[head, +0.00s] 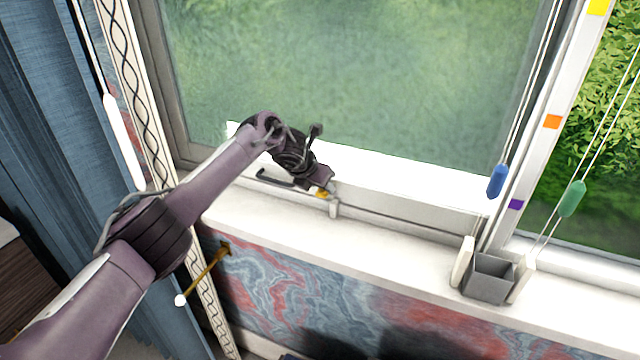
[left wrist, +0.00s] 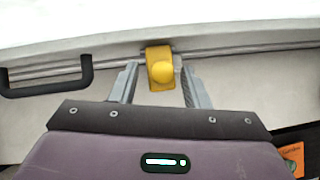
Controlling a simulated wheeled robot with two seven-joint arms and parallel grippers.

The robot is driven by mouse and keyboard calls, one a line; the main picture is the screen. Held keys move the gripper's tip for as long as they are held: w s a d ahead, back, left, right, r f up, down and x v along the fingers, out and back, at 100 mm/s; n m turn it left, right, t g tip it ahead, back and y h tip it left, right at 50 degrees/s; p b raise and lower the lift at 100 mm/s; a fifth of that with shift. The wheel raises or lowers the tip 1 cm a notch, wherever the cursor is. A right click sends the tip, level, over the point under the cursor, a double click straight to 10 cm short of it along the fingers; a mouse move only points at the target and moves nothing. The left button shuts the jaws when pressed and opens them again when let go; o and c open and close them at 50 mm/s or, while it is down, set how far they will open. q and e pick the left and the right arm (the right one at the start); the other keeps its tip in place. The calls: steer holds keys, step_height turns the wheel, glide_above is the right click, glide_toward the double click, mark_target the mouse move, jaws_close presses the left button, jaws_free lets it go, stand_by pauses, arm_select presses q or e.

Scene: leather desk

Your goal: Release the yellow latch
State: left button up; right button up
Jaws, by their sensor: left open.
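In the head view only a small part of the latch (head: 320,192) shows beside my gripper. My left gripper (left wrist: 160,82) is open, its two grey fingers on either side of the latch's lower part, with gaps left and right. In the head view my left gripper (head: 328,190) reaches down to the window's lower rail from the left. Whether the fingers touch the latch cannot be told. My right gripper is not in view.
A black handle (left wrist: 62,80) is on the frame left of the latch. On the white sill (head: 400,250) stands a grey square cup (head: 489,277) at right. Cords with a blue pull (head: 497,181) and a green pull (head: 572,198) hang nearby. A blue curtain (head: 45,110) hangs at left.

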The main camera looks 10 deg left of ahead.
arm_select(q)
steer(key=b+v, duration=0.1)
steer(key=v, duration=0.6)
steer(key=shift+s+r+b, duration=0.2)
steer(key=shift+r+b, duration=0.1)
steer(key=shift+b, duration=0.1)
steer(key=shift+a+f, duration=0.1)
